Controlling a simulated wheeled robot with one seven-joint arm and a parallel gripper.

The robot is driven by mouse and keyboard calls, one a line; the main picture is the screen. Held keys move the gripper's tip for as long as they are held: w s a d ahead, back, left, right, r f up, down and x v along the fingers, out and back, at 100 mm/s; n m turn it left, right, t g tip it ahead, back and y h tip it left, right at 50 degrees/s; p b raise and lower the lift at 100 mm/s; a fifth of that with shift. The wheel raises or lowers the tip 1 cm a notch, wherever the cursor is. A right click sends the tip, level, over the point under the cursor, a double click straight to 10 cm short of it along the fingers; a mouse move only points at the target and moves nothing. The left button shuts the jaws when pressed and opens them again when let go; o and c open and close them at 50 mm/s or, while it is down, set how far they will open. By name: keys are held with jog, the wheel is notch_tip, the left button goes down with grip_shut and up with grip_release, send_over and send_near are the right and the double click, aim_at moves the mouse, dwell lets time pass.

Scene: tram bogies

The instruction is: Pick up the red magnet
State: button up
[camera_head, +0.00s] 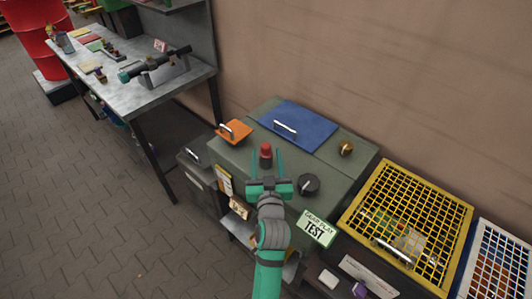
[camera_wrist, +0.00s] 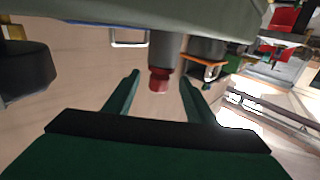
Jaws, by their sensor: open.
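The red magnet (camera_head: 265,151) stands on the green-grey cabinet top (camera_head: 328,169), with a darker lower part beneath its red end. In the wrist view, which looks upside down, the red end of the magnet (camera_wrist: 159,79) hangs from a grey shaft. My gripper (camera_head: 266,160) is open, with its teal fingers pointing toward the magnet. In the wrist view my gripper (camera_wrist: 158,92) has one finger to each side of the red end in the picture. I see no contact; the exact depth between fingers and magnet is hard to tell.
Close by on the cabinet are a black knob (camera_head: 308,185), a brass knob (camera_head: 346,148), a blue panel (camera_head: 297,126) with a handle and an orange panel (camera_head: 235,132). A yellow mesh crate (camera_head: 456,199) stands right. A metal workbench (camera_head: 142,92) stands left.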

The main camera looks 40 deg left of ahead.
aim_at(266, 154)
jog(key=shift+x, duration=1.7)
jog(key=c, duration=1.2)
